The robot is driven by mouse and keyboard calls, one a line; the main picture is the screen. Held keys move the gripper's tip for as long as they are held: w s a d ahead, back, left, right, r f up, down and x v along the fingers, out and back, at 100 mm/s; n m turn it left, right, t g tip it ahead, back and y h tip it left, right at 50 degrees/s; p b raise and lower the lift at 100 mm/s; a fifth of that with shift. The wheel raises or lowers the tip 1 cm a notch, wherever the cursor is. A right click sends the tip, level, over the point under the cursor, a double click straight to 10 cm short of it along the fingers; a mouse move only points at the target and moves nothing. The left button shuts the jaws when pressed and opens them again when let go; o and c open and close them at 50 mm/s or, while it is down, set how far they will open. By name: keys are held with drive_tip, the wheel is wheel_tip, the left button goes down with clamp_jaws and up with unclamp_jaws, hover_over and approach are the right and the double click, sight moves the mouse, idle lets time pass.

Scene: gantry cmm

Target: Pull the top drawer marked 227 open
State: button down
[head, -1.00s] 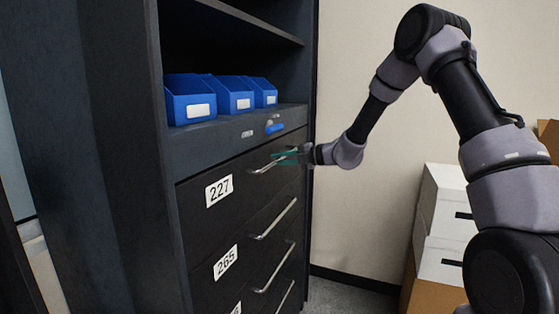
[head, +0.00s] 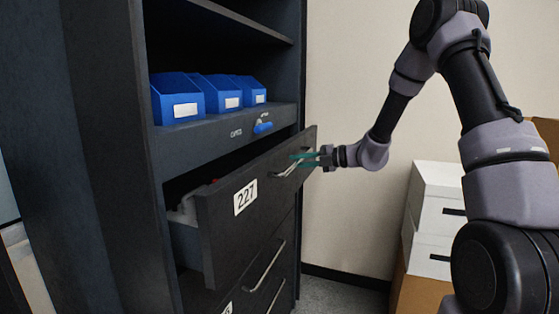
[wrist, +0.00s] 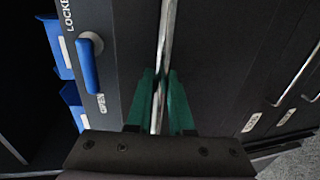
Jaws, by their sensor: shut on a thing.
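The top drawer marked 227 (head: 225,220) stands partly out of the dark cabinet in the head view. Its inside shows at the left, with pale and red contents that are too small to make out. Its metal bar handle (head: 287,168) is near the right end of the drawer front. My gripper (head: 306,159) is shut on this handle. In the wrist view the green fingers (wrist: 160,100) sit on both sides of the handle bar (wrist: 163,50).
A blue lever (head: 262,127) is on the panel above the drawer; in the wrist view, it points toward OPEN. Blue bins (head: 178,98) stand on the shelf above. Lower drawers with bar handles (head: 265,268) are shut. White boxes (head: 436,210) stand at the right by the wall.

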drive_tip(key=f+v, duration=0.3)
drive_tip(key=v, duration=1.5)
drive_tip(key=shift+d+f, duration=0.25)
drive_tip(key=shift+f, duration=0.05)
drive_tip(key=shift+s, duration=0.1)
drive_tip(key=c, duration=0.8)
unclamp_jaws()
drive_tip(key=shift+c, duration=0.2)
drive_tip(key=v, duration=1.1)
drive_tip(key=shift+a, duration=0.1)
